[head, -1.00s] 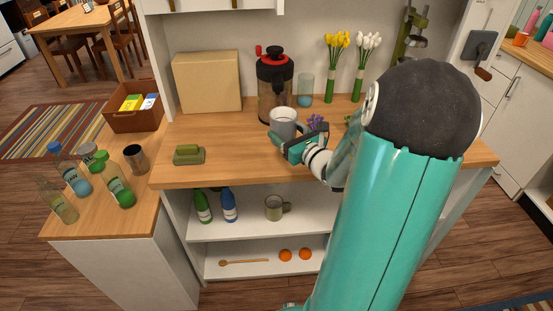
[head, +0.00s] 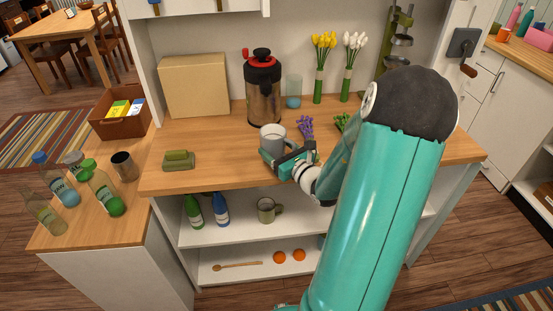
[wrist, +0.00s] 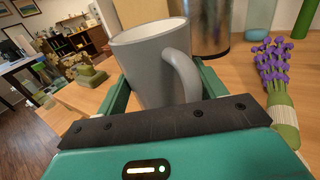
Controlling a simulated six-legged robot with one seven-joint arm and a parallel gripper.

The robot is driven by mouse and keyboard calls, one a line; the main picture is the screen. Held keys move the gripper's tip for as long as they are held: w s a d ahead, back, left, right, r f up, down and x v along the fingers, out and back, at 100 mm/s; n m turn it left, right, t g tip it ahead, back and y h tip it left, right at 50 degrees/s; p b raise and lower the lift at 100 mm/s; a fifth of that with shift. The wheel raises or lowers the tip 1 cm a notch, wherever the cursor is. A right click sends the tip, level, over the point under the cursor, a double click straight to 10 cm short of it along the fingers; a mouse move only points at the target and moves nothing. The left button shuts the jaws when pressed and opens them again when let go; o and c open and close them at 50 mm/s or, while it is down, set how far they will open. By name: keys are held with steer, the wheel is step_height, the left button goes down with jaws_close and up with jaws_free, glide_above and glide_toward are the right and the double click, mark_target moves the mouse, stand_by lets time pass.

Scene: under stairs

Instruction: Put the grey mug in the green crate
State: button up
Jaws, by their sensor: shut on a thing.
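The grey mug (head: 271,137) is between the fingers of my gripper (head: 284,160), over the front middle of the wooden counter in the head view. The gripper is shut on it. In the wrist view the mug (wrist: 150,65) stands roughly upright between the two teal fingers, its handle toward the camera and right. I cannot tell whether its base touches the counter. I see no green crate in either view.
A red-topped coffee machine (head: 263,90) stands behind the mug, and lavender (head: 305,128) lies to its right. Bottles stand on the left counter.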

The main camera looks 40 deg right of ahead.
steer(key=shift+f, duration=1.9)
steer(key=shift+w, duration=0.1)
steer(key=shift+f, duration=0.2)
steer(key=o, duration=1.3)
